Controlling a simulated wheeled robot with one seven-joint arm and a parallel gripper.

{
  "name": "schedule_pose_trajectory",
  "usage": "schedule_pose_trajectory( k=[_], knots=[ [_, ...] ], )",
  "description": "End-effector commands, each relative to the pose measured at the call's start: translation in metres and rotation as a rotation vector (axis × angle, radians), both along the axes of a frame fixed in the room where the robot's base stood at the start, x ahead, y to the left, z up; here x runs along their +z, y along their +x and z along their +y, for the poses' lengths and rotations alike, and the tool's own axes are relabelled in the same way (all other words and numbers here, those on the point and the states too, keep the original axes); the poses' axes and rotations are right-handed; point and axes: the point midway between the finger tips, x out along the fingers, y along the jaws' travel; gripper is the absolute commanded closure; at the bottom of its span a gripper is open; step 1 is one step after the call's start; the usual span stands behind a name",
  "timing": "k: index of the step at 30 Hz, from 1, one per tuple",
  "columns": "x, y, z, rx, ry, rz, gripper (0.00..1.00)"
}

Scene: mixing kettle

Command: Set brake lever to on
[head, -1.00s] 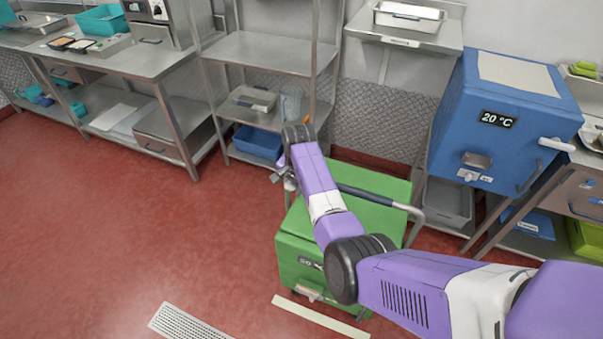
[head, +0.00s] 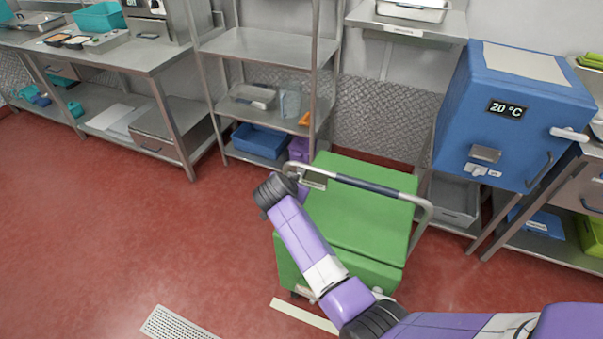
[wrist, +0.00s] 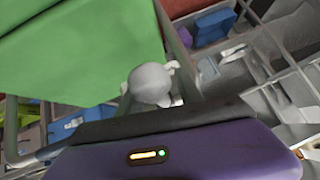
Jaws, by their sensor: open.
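A green wheeled cart (head: 360,208) stands in the middle of the head view. A small pale plate (head: 314,181) sits at the handle's left end. I cannot make out a brake lever for certain. My wrist is at the cart's left side and hides my fingers in the head view. In the wrist view, my gripper (wrist: 174,83) seems to be the grey rounded part with pale prongs, apart and holding nothing visible. Green cart surface (wrist: 80,45) fills the upper left there.
A steel rack (head: 265,50) stands behind, with a blue bin (head: 259,141) on its lower shelf. A blue box (head: 515,115) reading 20 °C is at the right. A floor drain (head: 178,323) lies in front. The red floor at left is clear.

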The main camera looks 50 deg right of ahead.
Motion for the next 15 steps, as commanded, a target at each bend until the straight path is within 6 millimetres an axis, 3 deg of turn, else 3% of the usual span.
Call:
schedule_pose_trajectory(
  k=[15],
  knots=[
    [0.04,-0.019,0.033,0.002,0.001,0.0,0.57]
  ],
)
